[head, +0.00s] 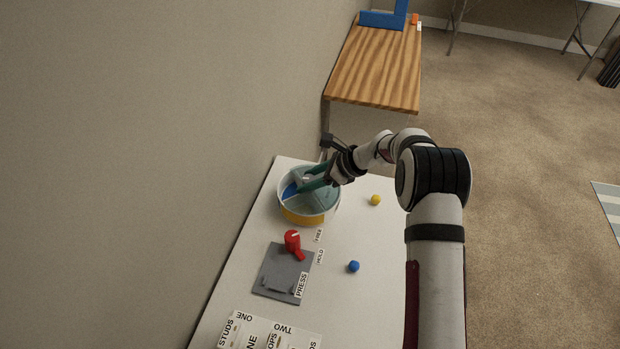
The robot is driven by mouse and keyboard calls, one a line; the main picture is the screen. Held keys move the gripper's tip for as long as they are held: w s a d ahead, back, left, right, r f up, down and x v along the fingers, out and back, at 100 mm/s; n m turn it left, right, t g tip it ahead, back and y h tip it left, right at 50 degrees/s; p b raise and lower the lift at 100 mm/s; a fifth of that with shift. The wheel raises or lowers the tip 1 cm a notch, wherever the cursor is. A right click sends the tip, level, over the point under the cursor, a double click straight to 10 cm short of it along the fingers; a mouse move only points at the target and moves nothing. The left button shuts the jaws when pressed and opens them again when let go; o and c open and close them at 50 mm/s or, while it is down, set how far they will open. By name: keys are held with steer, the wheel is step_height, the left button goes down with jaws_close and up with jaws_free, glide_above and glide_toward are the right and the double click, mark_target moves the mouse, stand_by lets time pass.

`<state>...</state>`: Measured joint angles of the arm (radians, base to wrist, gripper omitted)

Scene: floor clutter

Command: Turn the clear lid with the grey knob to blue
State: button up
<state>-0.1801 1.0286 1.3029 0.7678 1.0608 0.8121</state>
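A round tub (302,217) with a pale wall and an orange band in front stands at the far end of the white table. Its clear lid (322,200) looks teal-tinted, and a blue section (289,192) shows at the left of the tub. The grey knob (307,177) is at the middle of the lid, partly hidden by my gripper. My gripper (306,179) reaches in from the right, with its two green fingers on either side of the knob. The picture is too small to tell whether the fingers touch it.
A grey plate (281,275) with a red handle (293,243) lies in front of the tub. A blue ball (353,266) and a yellow ball (375,200) lie to the right. Labelled cards (262,335) are at the near end. A wall runs along the left.

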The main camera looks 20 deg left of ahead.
jaws_close()
stand_by(1.1)
